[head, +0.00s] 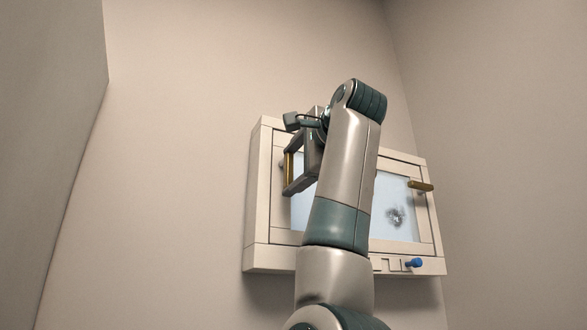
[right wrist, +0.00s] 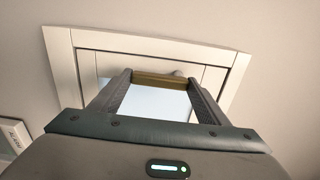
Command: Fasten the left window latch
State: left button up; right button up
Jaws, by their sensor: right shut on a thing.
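The left window latch (head: 290,167) is a brass-coloured bar on the left side of the window frame, standing roughly upright in the head view. It also shows in the right wrist view (right wrist: 162,80), spanning between the fingertips. My right gripper (head: 288,169) is shut on this latch, with one finger at each end of it. In the right wrist view the right gripper (right wrist: 160,83) has its fingers well apart with the bar between them. The latch's mount is mostly hidden. My left gripper is not in view.
The pale window frame (head: 262,210) is on the wall. A second brass latch (head: 421,186) lies nearly level on its right side. A blue knob (head: 414,263) sits on the lower right sill. A dark smudge (head: 396,216) marks the pane. My right arm covers the window's middle.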

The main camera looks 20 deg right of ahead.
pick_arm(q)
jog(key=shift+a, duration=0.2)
pick_arm(e)
jog(key=o, duration=1.5)
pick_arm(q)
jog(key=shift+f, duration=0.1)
pick_arm(e)
jog(key=shift+s, duration=0.15)
jog(key=shift+s+f+b, duration=0.1)
jog(key=shift+s+b, duration=0.4)
jog(key=shift+s, duration=0.05)
pick_arm(q)
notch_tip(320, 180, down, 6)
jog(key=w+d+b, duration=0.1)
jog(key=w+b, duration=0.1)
jog(key=b, duration=0.4)
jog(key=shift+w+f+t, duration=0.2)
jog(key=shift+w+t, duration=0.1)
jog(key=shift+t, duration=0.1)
pick_arm(e)
jog(key=s, duration=1.6)
jog(key=shift+d, duration=0.35)
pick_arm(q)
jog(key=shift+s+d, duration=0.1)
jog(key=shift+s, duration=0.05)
